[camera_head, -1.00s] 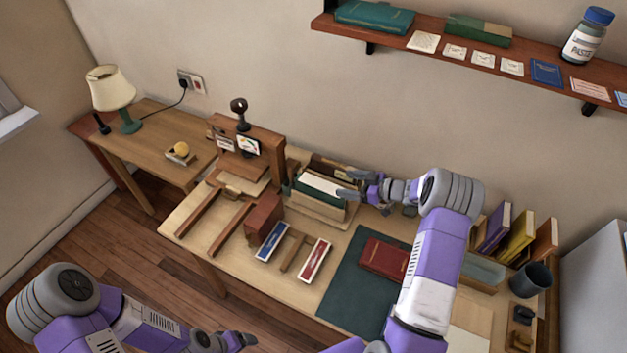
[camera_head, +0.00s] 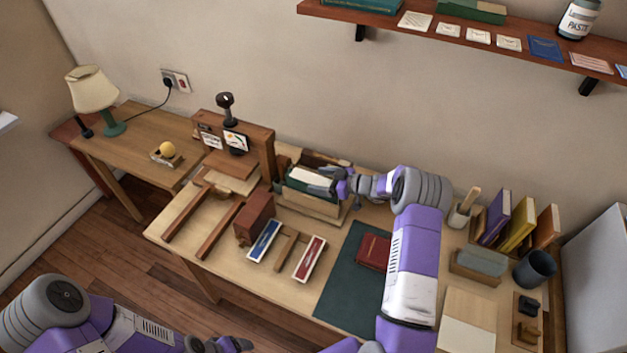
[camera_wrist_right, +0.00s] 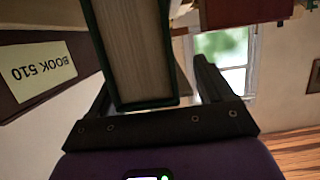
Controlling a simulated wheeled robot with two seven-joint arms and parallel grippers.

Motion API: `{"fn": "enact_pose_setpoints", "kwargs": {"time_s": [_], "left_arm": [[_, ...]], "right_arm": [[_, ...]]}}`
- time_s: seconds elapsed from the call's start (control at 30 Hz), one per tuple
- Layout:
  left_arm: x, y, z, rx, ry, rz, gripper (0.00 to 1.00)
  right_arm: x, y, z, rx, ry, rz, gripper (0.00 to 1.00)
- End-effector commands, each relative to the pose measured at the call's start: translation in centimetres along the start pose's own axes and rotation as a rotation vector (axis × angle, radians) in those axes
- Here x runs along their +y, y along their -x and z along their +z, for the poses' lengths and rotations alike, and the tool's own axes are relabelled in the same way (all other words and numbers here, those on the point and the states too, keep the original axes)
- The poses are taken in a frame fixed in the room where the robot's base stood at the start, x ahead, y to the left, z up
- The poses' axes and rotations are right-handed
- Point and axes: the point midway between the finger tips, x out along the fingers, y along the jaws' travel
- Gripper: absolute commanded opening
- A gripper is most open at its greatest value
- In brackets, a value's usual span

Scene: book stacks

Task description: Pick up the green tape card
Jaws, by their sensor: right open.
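I cannot make out a green tape card for certain. A dark green book with pale pages (camera_head: 312,178) stands in a wooden box (camera_head: 312,204) on the table. My right gripper (camera_head: 326,181) is at this book. In the right wrist view the green book (camera_wrist_right: 135,50) lies between the open fingers of my right gripper (camera_wrist_right: 153,75); I cannot tell if they touch it. A blue card (camera_head: 264,240) and a red card (camera_head: 310,259) lie left of the green mat. My left gripper (camera_head: 238,345) is low at the bottom edge, its jaws unclear.
A red book (camera_head: 373,250) lies on the green mat (camera_head: 340,290). A wooden press (camera_head: 255,150) stands left of the box. Upright books (camera_head: 495,217) and a dark cup (camera_head: 534,268) are at the right. A label (camera_wrist_right: 40,72) reads "BOOK 510".

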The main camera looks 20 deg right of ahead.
Motion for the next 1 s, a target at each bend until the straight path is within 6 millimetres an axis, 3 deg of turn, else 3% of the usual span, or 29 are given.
{"fn": "enact_pose_setpoints", "kwargs": {"time_s": [0.23, 0.6, 0.87, 1.0], "left_arm": [[0.0, 0.0, 0.0, 0.000, 0.000, 0.000, 0.77], [0.0, 0.0, 0.0, 0.000, 0.000, 0.000, 0.77], [0.0, 0.0, 0.0, 0.000, 0.000, 0.000, 0.77], [0.1, 0.2, 0.0, 0.000, 0.000, 0.000, 0.77]], "right_arm": [[0.0, -0.5, -0.1, 0.001, 0.001, 0.001, 0.80], [0.0, -0.4, 0.0, 0.000, 0.001, 0.001, 0.24], [0.0, -0.4, -0.1, 0.000, 0.001, 0.000, 0.24], [0.0, -0.1, -1.2, 0.000, 0.004, 0.000, 0.24]]}}
